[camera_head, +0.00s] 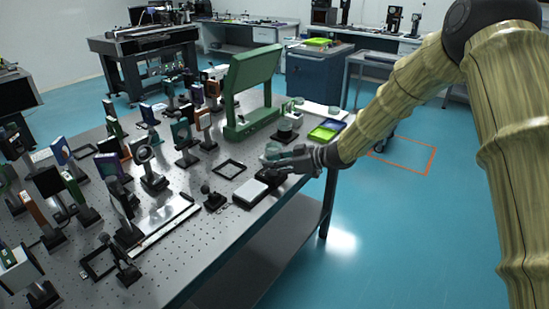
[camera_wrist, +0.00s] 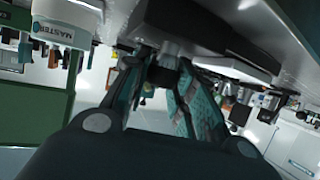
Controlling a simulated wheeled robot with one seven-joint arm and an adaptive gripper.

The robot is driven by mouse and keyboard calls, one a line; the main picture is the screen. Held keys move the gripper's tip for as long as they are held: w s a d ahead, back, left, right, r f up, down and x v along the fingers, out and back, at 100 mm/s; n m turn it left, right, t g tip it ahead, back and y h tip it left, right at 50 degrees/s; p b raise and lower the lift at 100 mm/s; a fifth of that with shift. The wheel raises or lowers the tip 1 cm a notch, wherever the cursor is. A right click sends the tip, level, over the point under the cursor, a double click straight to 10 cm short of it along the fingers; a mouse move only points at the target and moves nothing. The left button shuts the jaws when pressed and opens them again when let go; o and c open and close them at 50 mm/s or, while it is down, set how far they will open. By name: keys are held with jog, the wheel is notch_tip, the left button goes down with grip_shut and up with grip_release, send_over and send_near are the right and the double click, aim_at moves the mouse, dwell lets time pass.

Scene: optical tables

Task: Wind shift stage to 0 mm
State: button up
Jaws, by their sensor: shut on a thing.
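The shift stage is probably the low block with a pale top and dark body (camera_head: 250,193), near the right edge of the optical table. My gripper (camera_head: 277,165) reaches in from the right, beside the stage's far end. In the wrist view, my gripper (camera_wrist: 166,78) has its two fingers closed around a small dark knob (camera_wrist: 168,60). The knob sticks out from a dark block (camera_wrist: 188,22). In the head view the knob is hidden by the gripper. No scale or reading in mm is legible.
The perforated optical table (camera_head: 180,240) carries many mounted optics on its left. A green frame (camera_head: 250,85) stands behind the gripper, with a green tray (camera_head: 326,131) to its right. Blue floor is clear at right.

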jog(key=shift+w+r+p, duration=0.15)
jog(key=shift+r+p, duration=0.25)
jog(key=shift+f+n+g+y+p, duration=0.1)
jog(key=shift+n+g+y+p, duration=0.2)
jog(key=shift+n+g+p, duration=0.5)
jog(key=shift+f+n+g+p, duration=0.15)
jog(key=shift+n+g+p, duration=0.15)
jog(key=shift+n+g, duration=0.25)
jog(key=o, duration=1)
jog(key=shift+f, duration=0.1)
jog(key=shift+o, duration=0.2)
jog(key=shift+d, duration=0.1)
jog(key=v, duration=1.2)
